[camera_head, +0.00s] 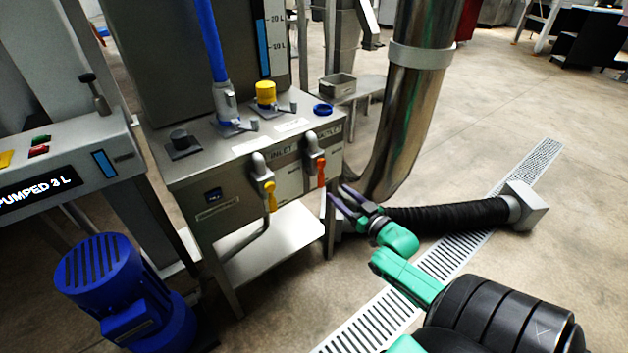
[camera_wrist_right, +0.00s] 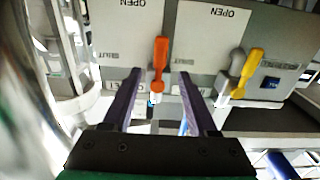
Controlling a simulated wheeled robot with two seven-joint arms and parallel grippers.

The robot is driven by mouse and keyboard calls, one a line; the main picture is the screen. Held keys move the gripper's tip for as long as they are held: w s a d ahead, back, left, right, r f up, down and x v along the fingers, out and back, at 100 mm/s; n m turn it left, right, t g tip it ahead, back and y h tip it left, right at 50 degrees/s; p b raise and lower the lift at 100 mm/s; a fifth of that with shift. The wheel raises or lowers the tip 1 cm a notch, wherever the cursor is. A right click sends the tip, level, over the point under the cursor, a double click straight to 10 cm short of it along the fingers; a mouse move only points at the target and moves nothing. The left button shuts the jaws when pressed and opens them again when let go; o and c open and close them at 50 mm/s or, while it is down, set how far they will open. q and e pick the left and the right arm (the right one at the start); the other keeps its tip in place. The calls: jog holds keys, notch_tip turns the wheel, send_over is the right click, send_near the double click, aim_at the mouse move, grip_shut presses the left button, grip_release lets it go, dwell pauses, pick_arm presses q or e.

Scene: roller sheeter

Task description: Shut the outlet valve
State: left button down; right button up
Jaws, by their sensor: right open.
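The outlet valve's orange handle (camera_head: 321,173) hangs down from its grey body (camera_head: 312,148) on the front of the steel cabinet, under a partly hidden label. In the right wrist view, which is upside down, the orange handle (camera_wrist_right: 160,62) points toward the OPEN side of its plate (camera_wrist_right: 210,35); a SHUT mark is to the side. My right gripper (camera_head: 342,197) is open, just right of and below the handle in the head view. In the wrist view, its fingers (camera_wrist_right: 159,82) are on either side of the handle's line, with no visible contact. My left gripper is not in view.
The inlet valve with a yellow handle (camera_head: 270,195) is left of the outlet valve. A large steel pipe (camera_head: 415,100) rises close by on the right. A black hose (camera_head: 450,215) lies behind my right gripper. A blue motor (camera_head: 120,290) stands at lower left.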

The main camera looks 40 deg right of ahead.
aim_at(323, 181)
jog(key=w+b, duration=0.1)
jog(key=w, duration=0.3)
jog(key=w+b, duration=0.1)
jog(key=w, duration=0.3)
jog(key=shift+w+d+f, duration=0.1)
jog(key=shift+w+f, duration=0.1)
jog(key=shift+w+r, duration=0.1)
jog(key=shift+w, duration=0.4)
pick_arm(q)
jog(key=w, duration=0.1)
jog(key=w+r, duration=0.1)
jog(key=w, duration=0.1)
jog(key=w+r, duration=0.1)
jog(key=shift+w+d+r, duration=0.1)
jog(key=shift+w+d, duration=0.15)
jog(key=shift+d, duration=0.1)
pick_arm(e)
grip_shut()
